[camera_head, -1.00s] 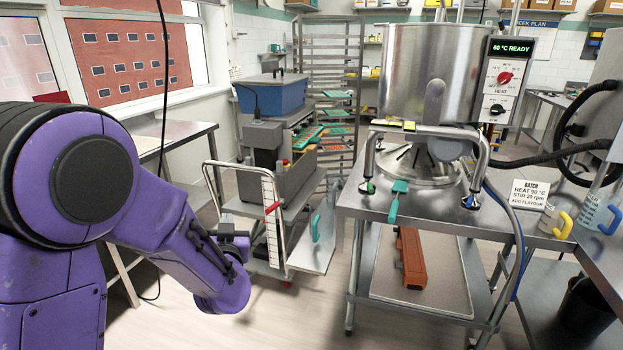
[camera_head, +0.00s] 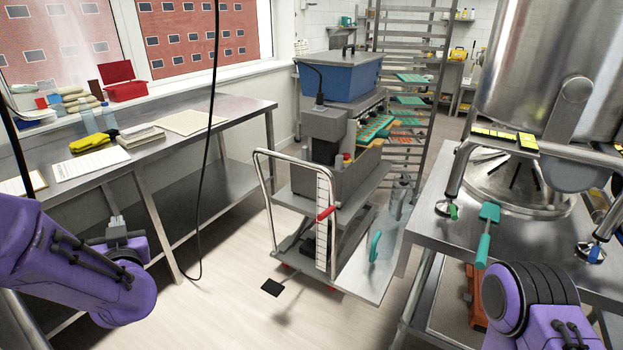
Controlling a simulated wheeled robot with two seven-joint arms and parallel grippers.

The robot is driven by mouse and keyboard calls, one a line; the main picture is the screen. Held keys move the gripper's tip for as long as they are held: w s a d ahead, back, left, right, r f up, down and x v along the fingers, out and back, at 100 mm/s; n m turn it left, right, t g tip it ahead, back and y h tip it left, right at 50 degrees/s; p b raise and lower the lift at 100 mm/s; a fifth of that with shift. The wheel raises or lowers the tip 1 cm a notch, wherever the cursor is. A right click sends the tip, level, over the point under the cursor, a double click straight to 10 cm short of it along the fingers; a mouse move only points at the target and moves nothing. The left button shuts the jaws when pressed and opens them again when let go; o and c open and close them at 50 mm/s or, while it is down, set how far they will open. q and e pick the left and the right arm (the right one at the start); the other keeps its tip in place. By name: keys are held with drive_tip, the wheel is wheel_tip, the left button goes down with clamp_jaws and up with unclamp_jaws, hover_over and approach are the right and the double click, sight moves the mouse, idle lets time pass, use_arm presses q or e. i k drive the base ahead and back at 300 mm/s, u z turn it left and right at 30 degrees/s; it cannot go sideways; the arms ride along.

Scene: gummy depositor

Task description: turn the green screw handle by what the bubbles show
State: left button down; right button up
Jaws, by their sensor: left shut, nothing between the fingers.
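The green screw handle (camera_head: 453,212) is at the left front foot of the kettle's frame, on the steel table at the right. A blue handle (camera_head: 594,254) is at the right front foot. Two yellow-and-black level strips (camera_head: 493,133) (camera_head: 528,141) lie on the frame's bar in front of the kettle (camera_head: 540,60). Their bubbles are too small to read. My left gripper (camera_head: 117,223) is shut and empty at the far left, near the bench and far from the green handle. My right arm shows at the lower right, but its gripper is out of view.
A teal spatula (camera_head: 487,235) lies on the steel table's edge (camera_head: 430,238), just right of the green handle. A trolley (camera_head: 325,215) with a depositor and blue hopper (camera_head: 340,76) stands mid-picture. A black cable (camera_head: 211,120) hangs before the left bench (camera_head: 235,104).

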sight(453, 212)
drive_tip(key=z, duration=0.2)
drive_tip(key=i, duration=0.8)
drive_tip(key=z, duration=0.6)
